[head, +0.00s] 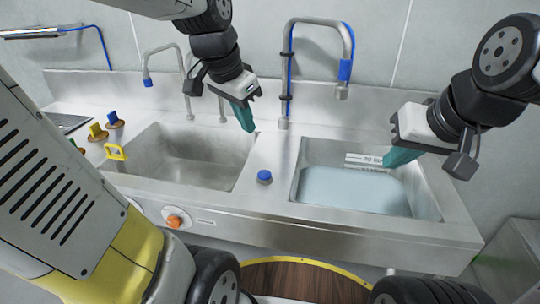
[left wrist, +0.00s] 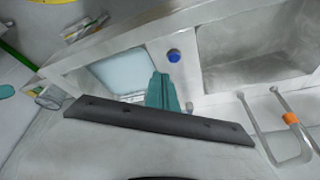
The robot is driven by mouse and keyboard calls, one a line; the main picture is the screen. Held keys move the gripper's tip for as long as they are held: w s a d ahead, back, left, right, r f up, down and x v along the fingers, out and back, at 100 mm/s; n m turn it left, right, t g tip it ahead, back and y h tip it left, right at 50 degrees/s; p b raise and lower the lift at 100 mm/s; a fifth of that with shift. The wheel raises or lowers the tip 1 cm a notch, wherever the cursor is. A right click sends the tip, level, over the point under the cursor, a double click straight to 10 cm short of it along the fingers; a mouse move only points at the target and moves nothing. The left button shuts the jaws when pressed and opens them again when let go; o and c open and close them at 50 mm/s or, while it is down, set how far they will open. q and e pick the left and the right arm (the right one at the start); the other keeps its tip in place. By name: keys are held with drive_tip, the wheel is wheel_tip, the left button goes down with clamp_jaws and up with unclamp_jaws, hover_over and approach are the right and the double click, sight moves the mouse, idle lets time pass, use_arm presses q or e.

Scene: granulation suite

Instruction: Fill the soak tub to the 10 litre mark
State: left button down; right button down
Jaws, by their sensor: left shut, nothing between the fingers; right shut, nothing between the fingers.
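The soak tub (head: 430,205) is the right-hand steel basin and holds pale bluish water (head: 350,190). A white label (head: 366,159) on its back wall shows above the water; its print is too small to read surely. A tall tap (head: 345,70) with blue parts stands behind the tub, and no stream shows at its spout. A blue knob (head: 264,177) sits on the deck between the basins; it also shows in the left wrist view (left wrist: 174,56). My left gripper (head: 246,120) is shut and empty above the deck behind the knob. My right gripper (head: 398,158) is shut and empty over the tub.
An empty-looking steel basin (head: 190,165) lies to the left, with smaller taps (head: 150,78) behind it. Yellow and blue handles (head: 105,130) stand at its left. An orange knob (head: 174,221) is on the front panel. A round wooden top (head: 305,280) is below the front edge.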

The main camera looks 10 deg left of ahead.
use_arm(q)
drive_tip(key=w+f+m+g+y, duration=0.15)
drive_tip(key=w+f+m, duration=0.35)
drive_tip(key=w, duration=0.5)
drive_tip(key=m+g, duration=0.3)
drive_tip(key=m, duration=0.3)
hover_over(259, 173)
wheel_tip(259, 173, down, 5)
drive_tip(key=shift+w+r+t, duration=0.15)
drive_tip(key=shift+r+t, duration=0.1)
wheel_tip(259, 173, down, 14)
drive_tip(key=shift+f, duration=0.1)
